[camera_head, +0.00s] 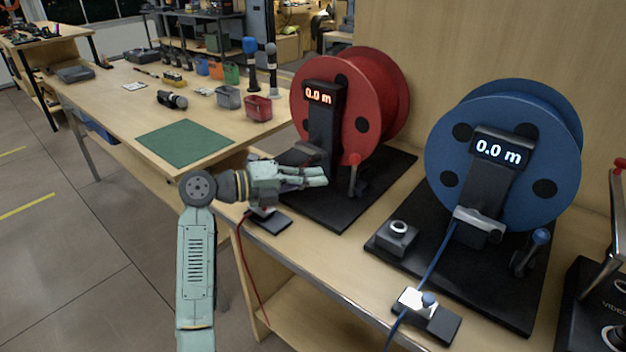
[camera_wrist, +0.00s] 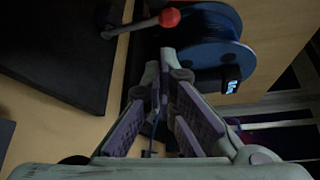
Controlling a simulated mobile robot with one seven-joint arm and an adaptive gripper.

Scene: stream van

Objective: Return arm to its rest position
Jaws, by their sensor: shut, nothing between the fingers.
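My gripper (camera_head: 322,176) is in the middle of the head view, level and pointing right, in front of the red cable reel (camera_head: 385,110) and near its crank handle (camera_head: 354,172). Its fingers are closed together with nothing between them. In the wrist view my gripper (camera_wrist: 165,55) shows its padded fingers meeting at the tips. The red knob of a crank (camera_wrist: 169,17) and the blue reel (camera_wrist: 205,40) lie beyond the fingertips. My forearm rises from the bottom of the head view beside the bench edge.
The blue reel (camera_head: 500,150) stands right on a black base, its display reading 0.0 m. A red cable (camera_head: 245,265) hangs over the bench edge. A green mat (camera_head: 185,143), a red bin (camera_head: 258,108) and a grey bin (camera_head: 229,97) sit on the left bench. Open floor lies left.

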